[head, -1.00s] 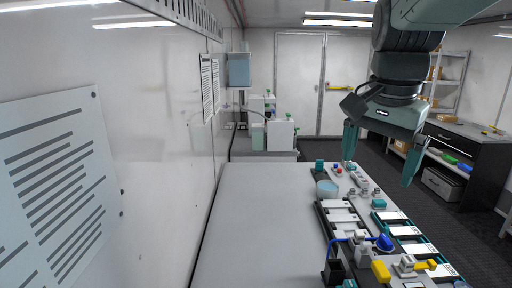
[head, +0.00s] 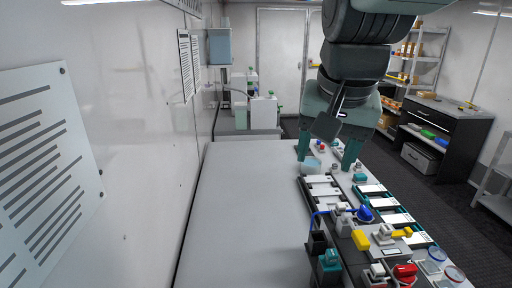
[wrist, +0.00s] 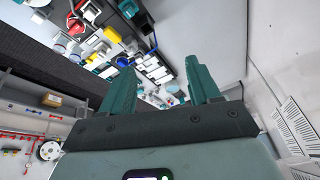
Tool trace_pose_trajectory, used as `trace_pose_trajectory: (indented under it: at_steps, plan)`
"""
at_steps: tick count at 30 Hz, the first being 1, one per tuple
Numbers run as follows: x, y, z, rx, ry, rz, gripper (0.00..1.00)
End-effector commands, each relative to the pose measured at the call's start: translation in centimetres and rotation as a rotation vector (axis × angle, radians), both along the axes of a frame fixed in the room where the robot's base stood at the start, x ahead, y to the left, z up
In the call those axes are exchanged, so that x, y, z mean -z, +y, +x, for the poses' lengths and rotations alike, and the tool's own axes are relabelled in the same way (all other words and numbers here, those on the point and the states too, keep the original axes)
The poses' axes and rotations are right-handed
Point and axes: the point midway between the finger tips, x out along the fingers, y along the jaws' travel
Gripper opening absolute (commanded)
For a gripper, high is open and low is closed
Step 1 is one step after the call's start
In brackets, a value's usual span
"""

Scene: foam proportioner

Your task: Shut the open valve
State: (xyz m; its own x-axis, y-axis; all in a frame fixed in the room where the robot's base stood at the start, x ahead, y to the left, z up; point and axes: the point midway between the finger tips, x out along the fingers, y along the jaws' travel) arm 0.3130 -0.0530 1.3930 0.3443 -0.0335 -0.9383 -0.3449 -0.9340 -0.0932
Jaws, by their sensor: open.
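Several valve-like parts with coloured handles stand on the bench: a blue handle (head: 365,214), a yellow handle (head: 402,232) and a red handle (head: 405,271). In the wrist view the blue (wrist: 122,62), yellow (wrist: 112,34) and red (wrist: 90,14) parts show at the upper left, beyond the fingers. I cannot tell from these frames which valve is open. My gripper (head: 328,153) is open and empty above the far part of the bench, beyond the handles and apart from them. Its two teal fingers also show in the wrist view (wrist: 160,78).
Dark racks with white blocks (head: 322,190) lie along the bench. A yellow block (head: 360,240), a teal-topped part (head: 329,260) and clear cups (head: 455,274) stand near the front. The grey bench top (head: 240,220) is bare at left, beside the wall.

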Motion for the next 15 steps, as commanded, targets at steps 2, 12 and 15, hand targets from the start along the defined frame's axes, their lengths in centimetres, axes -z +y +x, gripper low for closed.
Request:
trace_pose_trajectory:
  at_steps: [2, 12, 15]
  plan:
    - [0.7, -2.1, 3.5, 0.142, 0.048, 0.031, 0.62]
    - [7.8, -13.4, 14.8, 0.737, 0.195, 0.157, 0.62]
    - [11.1, -17.0, 16.7, 0.903, 0.231, 0.189, 0.62]
